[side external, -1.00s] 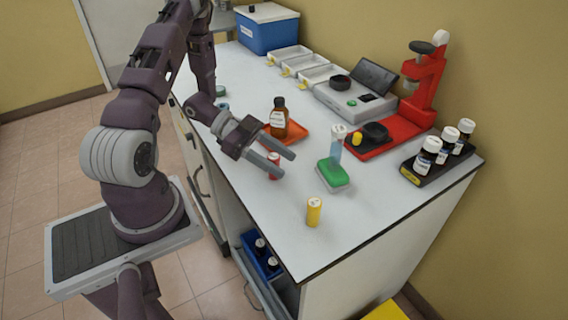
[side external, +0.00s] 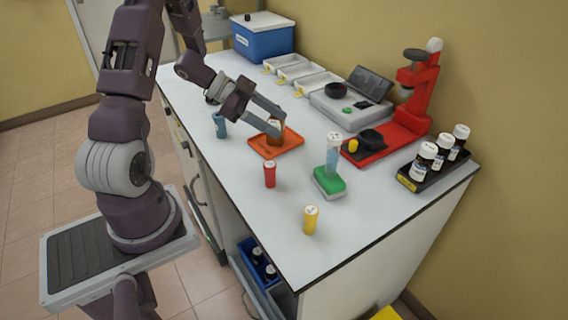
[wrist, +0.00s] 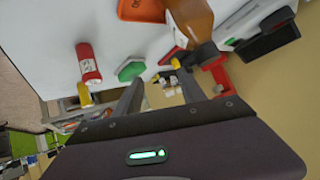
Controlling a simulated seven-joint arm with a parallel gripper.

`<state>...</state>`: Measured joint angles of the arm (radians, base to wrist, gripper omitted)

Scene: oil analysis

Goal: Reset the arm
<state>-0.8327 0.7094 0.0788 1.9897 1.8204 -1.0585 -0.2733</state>
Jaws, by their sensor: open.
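My gripper (side external: 282,124) is open, with nothing held between its fingers. In the side view it is in front of the upper part of the amber bottle (side external: 273,140), which stands on an orange tray (side external: 291,143). The bottle's cap and most of its label are hidden behind the fingers. In the wrist view the fingers (wrist: 160,88) point away from the camera, and the amber bottle (wrist: 190,18) shows just beyond the right fingertip. I cannot tell whether they touch.
A red stand (side external: 415,110), a scale (side external: 345,108) and a bottle rack (side external: 432,170) line the right side.

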